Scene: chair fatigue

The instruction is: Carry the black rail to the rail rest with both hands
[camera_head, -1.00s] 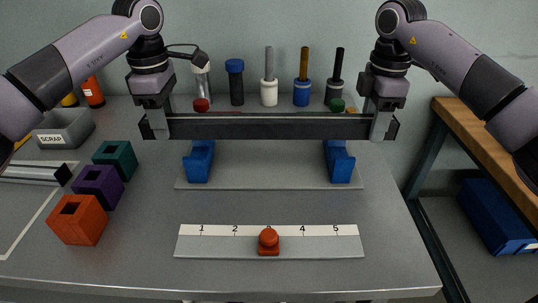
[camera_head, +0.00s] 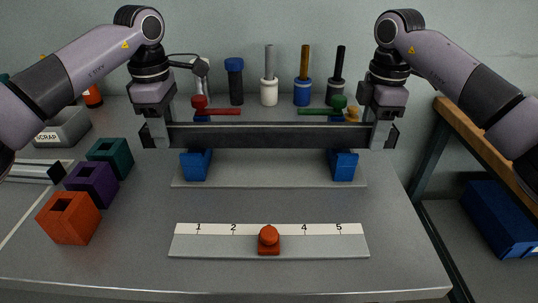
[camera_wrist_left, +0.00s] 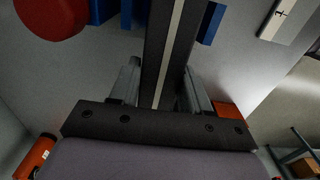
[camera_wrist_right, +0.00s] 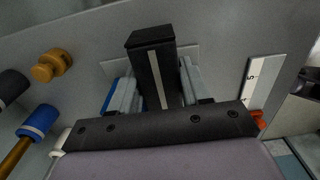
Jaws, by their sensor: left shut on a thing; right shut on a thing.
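The black rail (camera_head: 268,135) spans level between my two grippers in the head view. My left gripper (camera_head: 158,135) is shut on its left end, and my right gripper (camera_head: 380,135) is shut on its right end. The rail also shows between the fingers in the left wrist view (camera_wrist_left: 172,50) and the right wrist view (camera_wrist_right: 150,65). The rail rest has a left blue cradle (camera_head: 196,166) and a right blue cradle (camera_head: 343,166) on a grey plate (camera_head: 268,172). The rail hides the cradles' back parts; whether it touches them I cannot tell.
Orange (camera_head: 70,218), purple (camera_head: 92,184) and green blocks (camera_head: 110,155) stand at left. A numbered strip (camera_head: 215,242) with a red knob (camera_head: 268,240) lies in front.

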